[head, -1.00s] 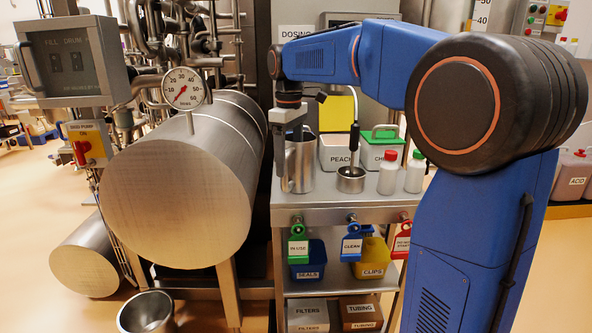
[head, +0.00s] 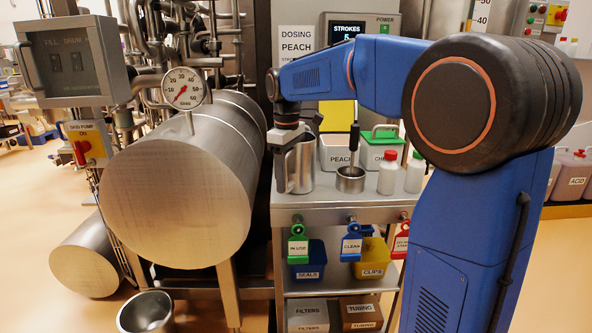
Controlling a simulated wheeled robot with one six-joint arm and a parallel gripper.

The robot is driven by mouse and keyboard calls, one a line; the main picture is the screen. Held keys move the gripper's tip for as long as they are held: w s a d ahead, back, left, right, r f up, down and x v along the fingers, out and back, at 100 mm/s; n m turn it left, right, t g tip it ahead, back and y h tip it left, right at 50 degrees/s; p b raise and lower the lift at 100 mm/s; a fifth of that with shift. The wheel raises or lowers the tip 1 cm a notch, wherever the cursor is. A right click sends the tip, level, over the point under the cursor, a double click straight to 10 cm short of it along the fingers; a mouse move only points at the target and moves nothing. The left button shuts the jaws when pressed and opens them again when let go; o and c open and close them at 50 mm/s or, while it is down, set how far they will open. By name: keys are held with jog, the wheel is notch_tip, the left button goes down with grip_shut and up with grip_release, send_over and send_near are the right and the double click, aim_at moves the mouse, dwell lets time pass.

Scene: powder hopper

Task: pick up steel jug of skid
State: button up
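The steel jug (head: 304,168) stands upright on the top left of the steel cart, beside the large horizontal steel drum. My gripper (head: 282,186) points down at the jug's left side, with a dark finger running along that side. The gripper body covers part of the jug's rim. The jug's handle is not clearly visible, and the second finger is hidden. I cannot tell whether the fingers are open or shut on the jug.
A small steel cup (head: 350,184) with a black-handled tool stands right of the jug. The steel drum (head: 175,205) is close on the left.

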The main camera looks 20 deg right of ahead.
jog(key=c, duration=0.4)
jog(key=shift+r, duration=0.15)
